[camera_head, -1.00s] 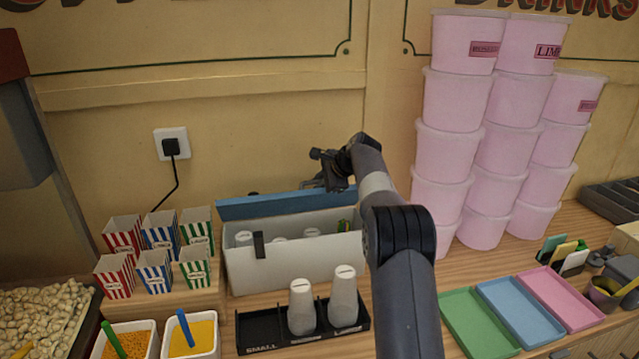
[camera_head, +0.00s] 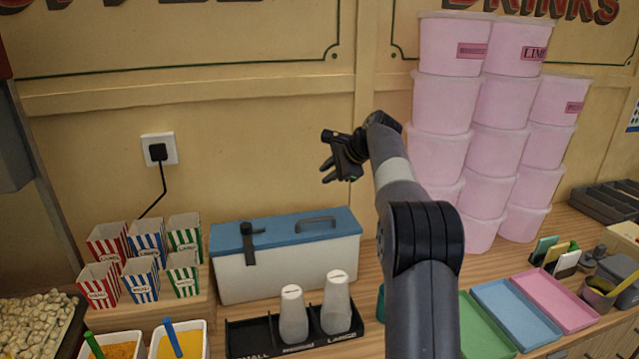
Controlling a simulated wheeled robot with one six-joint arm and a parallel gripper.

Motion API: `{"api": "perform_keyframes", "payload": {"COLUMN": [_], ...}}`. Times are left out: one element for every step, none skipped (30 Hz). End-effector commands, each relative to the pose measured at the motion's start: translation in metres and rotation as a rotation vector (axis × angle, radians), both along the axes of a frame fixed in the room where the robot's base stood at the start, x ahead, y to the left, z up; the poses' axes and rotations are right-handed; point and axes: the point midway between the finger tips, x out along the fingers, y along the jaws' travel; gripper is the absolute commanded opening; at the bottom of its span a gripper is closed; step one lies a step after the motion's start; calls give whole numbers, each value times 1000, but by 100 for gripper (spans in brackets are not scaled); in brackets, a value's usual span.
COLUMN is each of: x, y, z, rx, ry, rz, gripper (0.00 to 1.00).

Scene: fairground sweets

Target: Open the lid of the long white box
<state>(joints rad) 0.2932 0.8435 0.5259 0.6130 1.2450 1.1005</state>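The long white box (camera_head: 290,272) stands on the wooden counter against the wall. Its blue lid (camera_head: 284,232) lies shut flat on top, with a dark handle (camera_head: 316,222) on the right part. A black latch strap (camera_head: 249,245) hangs over the front at the left. My gripper (camera_head: 336,175) is up above the right end of the box, in front of the wall, clear of the lid and handle. Its dark fingers look spread, with nothing seen between them. The inside of the box is hidden by the lid.
A black rack (camera_head: 252,336) with two white bottles stands in front of the box. Striped cartons (camera_head: 146,278) stand to its left. Tall stacks of pink tubs (camera_head: 443,105) rise right of my arm. Colored trays (camera_head: 515,315) lie front right. Air above the lid is free.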

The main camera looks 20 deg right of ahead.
Motion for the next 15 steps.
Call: {"api": "perform_keyframes", "payload": {"x": [-3, -4, -5, -5, -6, -6, -6, -6, -6, -6, -6, -6, -6, -5, -5], "y": [-2, -2, -3, -3, -3, -3, -3, -3, -3, -3, -3, -3, -3, -3, -3], "z": [3, 4, 6, 6, 7, 7, 7, 7, 7, 7, 7, 7, 7, 6, 6], "rx": [-1, 0, 0, 0, 0, 0, 1, 1, 0, 0, 0, 0, 0, 0, 0], "ry": [-1, -1, -1, 0, 0, 1, 1, 1, 1, 1, 1, 0, 0, 1, 1], "rz": [-1, 0, 0, 0, 0, 0, 1, 1, 0, 0, 0, 0, 0, 0, 0], "gripper": [21, 21, 21, 21, 21, 21, 21, 21, 21, 21, 21, 21, 21, 21, 21]}}
